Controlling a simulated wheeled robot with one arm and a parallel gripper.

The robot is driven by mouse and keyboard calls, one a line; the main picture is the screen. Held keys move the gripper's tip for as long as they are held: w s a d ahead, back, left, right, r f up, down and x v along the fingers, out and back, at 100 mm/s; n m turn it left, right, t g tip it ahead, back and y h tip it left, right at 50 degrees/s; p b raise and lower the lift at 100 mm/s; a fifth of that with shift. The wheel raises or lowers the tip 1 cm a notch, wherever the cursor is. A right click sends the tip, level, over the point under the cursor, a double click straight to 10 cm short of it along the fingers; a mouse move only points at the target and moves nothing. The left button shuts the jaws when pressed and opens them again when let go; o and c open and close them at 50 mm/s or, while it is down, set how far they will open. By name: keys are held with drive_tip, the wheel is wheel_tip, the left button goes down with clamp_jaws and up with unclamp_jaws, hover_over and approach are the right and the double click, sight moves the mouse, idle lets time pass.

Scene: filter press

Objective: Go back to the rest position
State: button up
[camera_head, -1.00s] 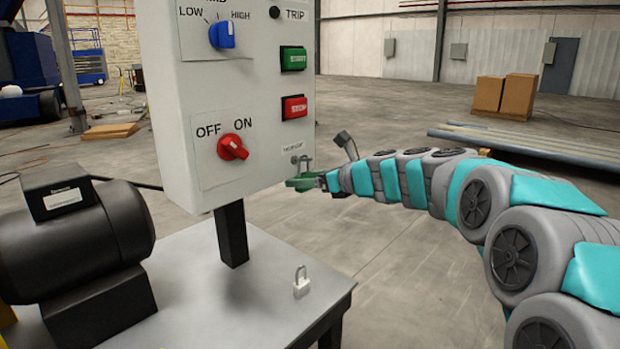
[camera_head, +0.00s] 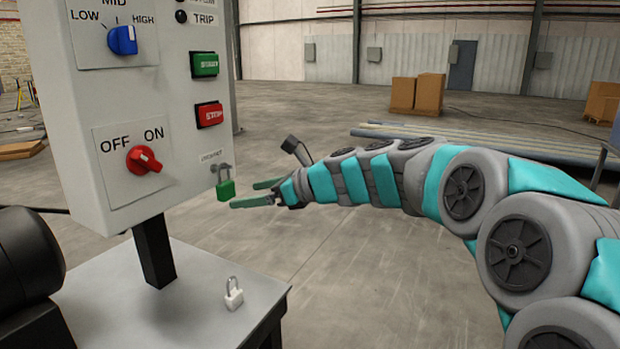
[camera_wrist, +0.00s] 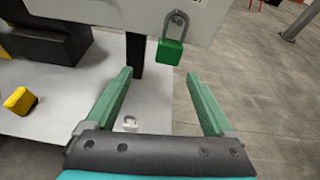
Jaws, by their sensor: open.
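My gripper (camera_head: 256,193) is open and empty, just right of the control box (camera_head: 95,60) in the head view. Its two green fingers are spread apart in the wrist view (camera_wrist: 160,100). A green padlock (camera_head: 226,189) hangs by its shackle from the lower right of the control box, apart from the fingers. In the wrist view the green padlock (camera_wrist: 169,51) is ahead of and between the fingertips.
A white padlock (camera_head: 233,294) stands on the grey table (camera_head: 190,290) under the box. A black motor (camera_head: 25,265) is at the left. Boxes (camera_head: 417,93) and pipes (camera_head: 470,140) lie farther back. The floor right of the table is clear.

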drive_tip(key=s+d+f+n+g+h, duration=0.2)
drive_tip(key=s+d+f+n+h, duration=0.2)
drive_tip(key=s+d+f+n, duration=0.3)
drive_tip(key=s+d+f+n+g+h, duration=0.2)
drive_tip(key=s+d+f+n+h, duration=0.2)
drive_tip(key=s+d, duration=1)
drive_tip(key=s+d+f+n+g+h, duration=0.3)
drive_tip(key=s+d+f+n, duration=0.7)
drive_tip(key=s, duration=0.9)
wheel_tip(320, 180, down, 3)
drive_tip(key=shift+d+f+h, duration=0.1)
drive_tip(key=shift+d+h, duration=0.7)
drive_tip(key=shift+h, duration=0.2)
